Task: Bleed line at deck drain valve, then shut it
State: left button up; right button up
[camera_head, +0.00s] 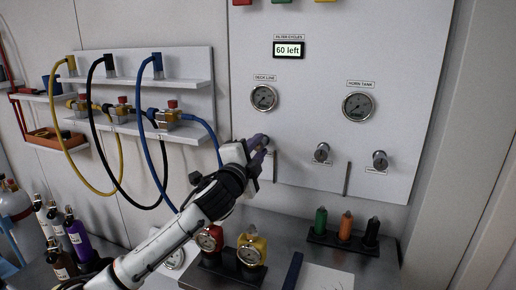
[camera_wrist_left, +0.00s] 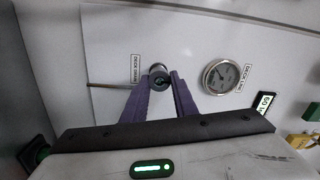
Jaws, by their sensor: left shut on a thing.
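The white fill panel (camera_head: 320,60) carries the deck line gauge (camera_head: 263,98) and the horn tank gauge (camera_head: 358,106). My left gripper (camera_head: 262,145) reaches the panel below the deck line gauge and hides most of the valve there in the head view. In the left wrist view the deck drain valve (camera_wrist_left: 158,76), a round metal knob by the label "DECK DRAIN", sits between the purple fingertips (camera_wrist_left: 160,82). The fingers are shut on it. The deck line gauge also shows to its right (camera_wrist_left: 222,76). My right gripper is in neither view.
Two more valve knobs stick out of the panel, one in the middle (camera_head: 322,152) and one at the right (camera_head: 380,160). Yellow, black and blue hoses (camera_head: 166,150) hang at the left. Red and yellow gauge units (camera_head: 251,249) and a rack of coloured bottles (camera_head: 345,228) stand below.

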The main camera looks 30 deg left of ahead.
pick_arm(q)
jog(key=shift+f, duration=0.15)
jog(key=o, duration=1)
jog(key=shift+s, duration=0.1)
jog(key=b+v, duration=0.1)
jog(key=v, duration=0.9)
jog(key=shift+s+b, duration=0.1)
jog(key=shift+b, duration=0.3)
